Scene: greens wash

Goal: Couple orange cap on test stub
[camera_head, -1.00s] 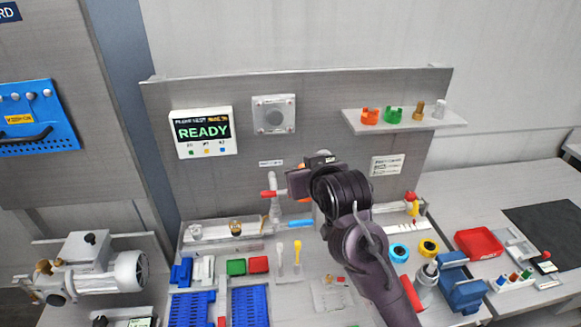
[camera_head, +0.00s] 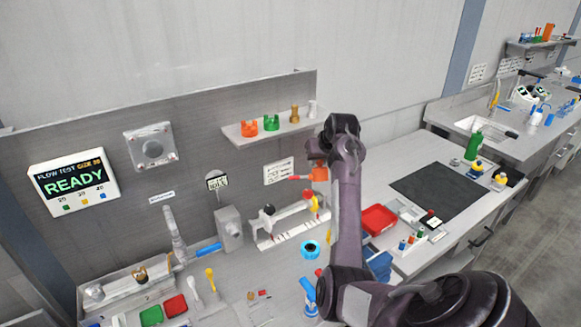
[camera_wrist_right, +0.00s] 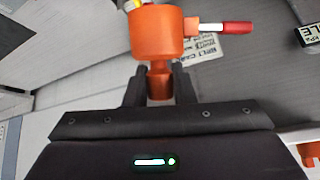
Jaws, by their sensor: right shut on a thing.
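My right gripper (camera_head: 318,158) is shut on an orange cap (camera_head: 319,173) with a red-tipped side lever. In the right wrist view the cap (camera_wrist_right: 157,35) sits beyond the fingers (camera_wrist_right: 160,88), its narrow stem between them and its red-and-white lever pointing right. In the head view it hangs in the air before the back panel, right of the label plate. An upright grey pipe (camera_head: 175,236), possibly the test stub, stands at the left near a blue handle (camera_head: 208,249), apart from the cap. My left gripper is not in view.
A wall shelf (camera_head: 270,130) holds an orange piece (camera_head: 249,128), a green one (camera_head: 271,122) and others. A grey rack (camera_head: 287,222), blue ring (camera_head: 310,249) and red tray (camera_head: 379,219) are on the bench. A dark mat (camera_head: 437,188) lies clear at right.

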